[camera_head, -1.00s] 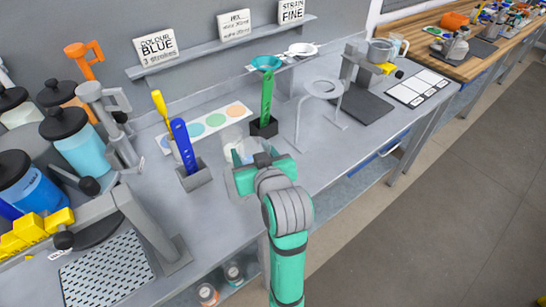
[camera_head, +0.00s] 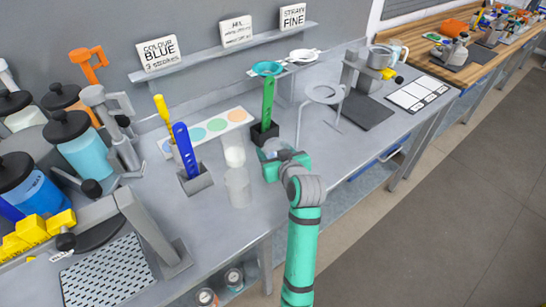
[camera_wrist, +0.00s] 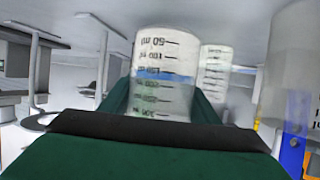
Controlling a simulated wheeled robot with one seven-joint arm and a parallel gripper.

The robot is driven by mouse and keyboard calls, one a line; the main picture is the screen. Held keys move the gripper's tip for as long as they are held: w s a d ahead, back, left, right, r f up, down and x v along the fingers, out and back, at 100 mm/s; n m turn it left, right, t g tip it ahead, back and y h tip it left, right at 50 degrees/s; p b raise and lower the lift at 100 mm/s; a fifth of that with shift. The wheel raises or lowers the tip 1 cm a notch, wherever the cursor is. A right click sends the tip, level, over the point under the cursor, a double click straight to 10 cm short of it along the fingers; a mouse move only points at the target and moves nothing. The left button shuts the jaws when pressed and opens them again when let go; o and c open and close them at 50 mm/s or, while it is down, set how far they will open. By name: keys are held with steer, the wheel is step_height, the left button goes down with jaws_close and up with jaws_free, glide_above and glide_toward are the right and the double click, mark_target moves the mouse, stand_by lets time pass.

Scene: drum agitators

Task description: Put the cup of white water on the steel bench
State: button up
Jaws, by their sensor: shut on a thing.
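My gripper (camera_head: 272,150) is shut on a clear graduated cup (camera_wrist: 162,70) with a blue band, above the grey steel bench (camera_head: 335,160). The gripper mostly hides this cup in the head view, and I cannot tell the colour of its contents for sure. To its left, a cup with white contents (camera_head: 233,150) shows in the head view. A clear, pale cup (camera_head: 239,188) stands in front of that one. The wrist view shows a graduated cup (camera_wrist: 214,75) behind the held cup and a larger-looking cup (camera_wrist: 290,75) close at the right edge.
A blue tool (camera_head: 184,148) stands in a grey holder left of the cups. A green tool (camera_head: 268,100) stands in a black holder just behind my gripper. A white ring stand (camera_head: 324,94) is to the right. Lidded jars (camera_head: 80,145) crowd the left. The bench's front right is clear.

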steer(key=shift+w+f, duration=0.1)
steer(key=shift+f, duration=1.45)
steer(key=shift+f, duration=0.1)
steer(key=o, duration=1.3)
steer(key=shift+s+d, duration=0.15)
steer(key=shift+s, duration=0.05)
steer(key=v, duration=1.1)
steer(key=shift+s+r, duration=0.25)
steer(key=shift+r, duration=0.1)
